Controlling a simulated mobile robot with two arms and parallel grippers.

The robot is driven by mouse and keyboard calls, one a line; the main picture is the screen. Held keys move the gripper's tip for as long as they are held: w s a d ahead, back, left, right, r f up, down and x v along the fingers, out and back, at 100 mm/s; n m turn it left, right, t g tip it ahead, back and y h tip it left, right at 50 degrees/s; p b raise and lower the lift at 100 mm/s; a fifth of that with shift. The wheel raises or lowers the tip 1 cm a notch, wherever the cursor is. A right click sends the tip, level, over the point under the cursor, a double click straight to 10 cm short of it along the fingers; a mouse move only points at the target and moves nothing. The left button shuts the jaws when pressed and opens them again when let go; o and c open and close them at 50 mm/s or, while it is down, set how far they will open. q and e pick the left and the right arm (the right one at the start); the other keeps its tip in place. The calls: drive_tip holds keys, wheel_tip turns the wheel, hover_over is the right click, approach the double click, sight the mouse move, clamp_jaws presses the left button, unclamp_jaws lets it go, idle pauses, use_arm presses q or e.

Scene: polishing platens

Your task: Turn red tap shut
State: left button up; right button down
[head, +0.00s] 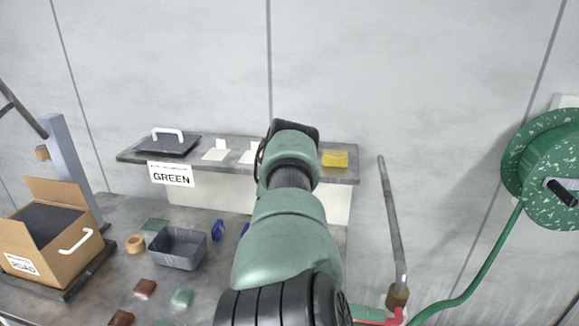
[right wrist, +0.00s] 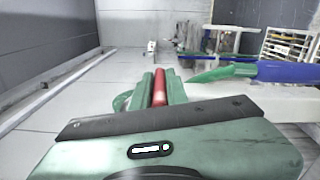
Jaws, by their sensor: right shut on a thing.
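The red tap's lever (head: 378,316) shows at the bottom edge of the head view, beside a brass fitting (head: 397,297) at the foot of a grey pipe (head: 393,220). Its left part is hidden behind my arm. In the right wrist view, my right gripper (right wrist: 160,80) is shut on the red lever (right wrist: 160,88), which lies between its two green fingers. In the head view the right gripper is mostly hidden by the arm. My left gripper is in neither view.
A green hose (head: 468,285) runs from the fitting area up to a green reel (head: 545,165) on the wall. A shelf (head: 345,173) behind holds a yellow block (head: 335,158). A cardboard box (head: 65,255) and a grey bin (head: 178,262) stand on the left bench.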

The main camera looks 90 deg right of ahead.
drive_tip(key=c, duration=1.4)
unclamp_jaws()
drive_tip(key=shift+d, duration=0.1)
drive_tip(key=shift+w+f, duration=0.1)
drive_tip(key=shift+w, duration=0.1)
drive_tip(key=w+b, duration=0.3)
drive_tip(key=w, duration=0.4)
drive_tip(key=shift+d+b, duration=0.3)
drive_tip(key=shift+d, duration=0.15)
drive_tip(key=shift+w, duration=0.15)
